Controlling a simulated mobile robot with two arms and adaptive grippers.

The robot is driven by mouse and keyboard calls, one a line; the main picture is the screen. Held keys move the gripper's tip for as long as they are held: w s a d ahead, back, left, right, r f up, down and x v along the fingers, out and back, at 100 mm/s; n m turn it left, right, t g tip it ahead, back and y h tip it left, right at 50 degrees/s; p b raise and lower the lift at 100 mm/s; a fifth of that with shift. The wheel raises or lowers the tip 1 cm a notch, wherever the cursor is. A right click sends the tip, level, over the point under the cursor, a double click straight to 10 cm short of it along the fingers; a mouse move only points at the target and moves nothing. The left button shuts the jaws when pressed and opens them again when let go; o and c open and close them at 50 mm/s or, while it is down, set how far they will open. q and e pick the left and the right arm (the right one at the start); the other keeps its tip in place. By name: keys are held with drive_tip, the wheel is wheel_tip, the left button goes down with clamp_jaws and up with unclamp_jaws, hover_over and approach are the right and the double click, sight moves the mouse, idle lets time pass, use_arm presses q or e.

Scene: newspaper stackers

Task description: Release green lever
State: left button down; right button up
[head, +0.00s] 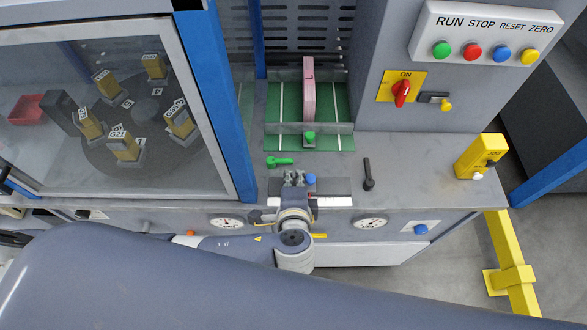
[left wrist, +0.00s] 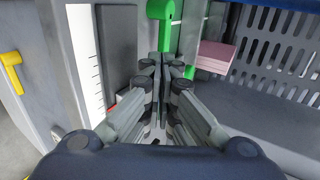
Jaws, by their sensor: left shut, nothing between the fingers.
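In the left wrist view the green lever (left wrist: 160,10) shows at the top, just beyond my fingertips. My left gripper (head: 293,178) is just in front of the lever, over the ledge's front edge. In the left wrist view the fingers of my left gripper (left wrist: 163,62) are together with nothing between them. I cannot tell whether the fingertips touch the lever. My right gripper is not in view.
A black lever (head: 368,174) stands to the right of my left gripper, and a blue knob (head: 310,179) is close beside it. Behind is a pink stack (head: 309,90) on a green bed. A blue post (head: 215,95) and glass cabinet flank the left.

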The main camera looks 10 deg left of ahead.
use_arm(q)
drive_tip(key=v, duration=0.7)
